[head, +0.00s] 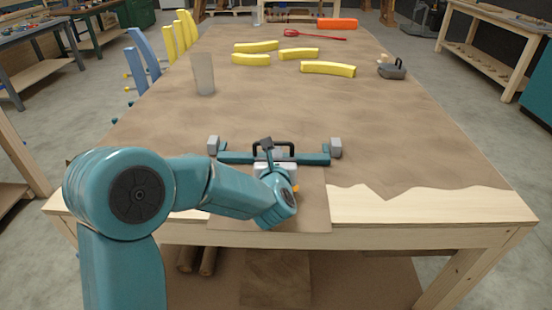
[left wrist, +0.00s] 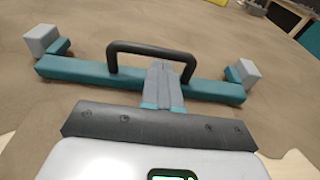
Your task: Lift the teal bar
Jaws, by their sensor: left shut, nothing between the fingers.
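The teal bar (head: 312,160) lies across the near part of the table, with a black arched handle (head: 288,145) at its middle and a grey block at each end. In the left wrist view the bar (left wrist: 85,70) runs across the picture and its handle (left wrist: 150,47) arches over it. My left gripper (head: 266,146) is at the middle of the bar. In the left wrist view its fingers (left wrist: 161,68) are together, with nothing between them. They overlap the bar inside the handle's span; whether they touch it I cannot tell. My right gripper is not in view.
The brown-covered table (head: 400,140) is mostly clear around the bar. A grey cup (head: 203,75), several yellow curved pieces (head: 328,69), a dark grey weight-like object (head: 392,70), a red tool (head: 315,36) and an orange block (head: 337,24) stand farther back.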

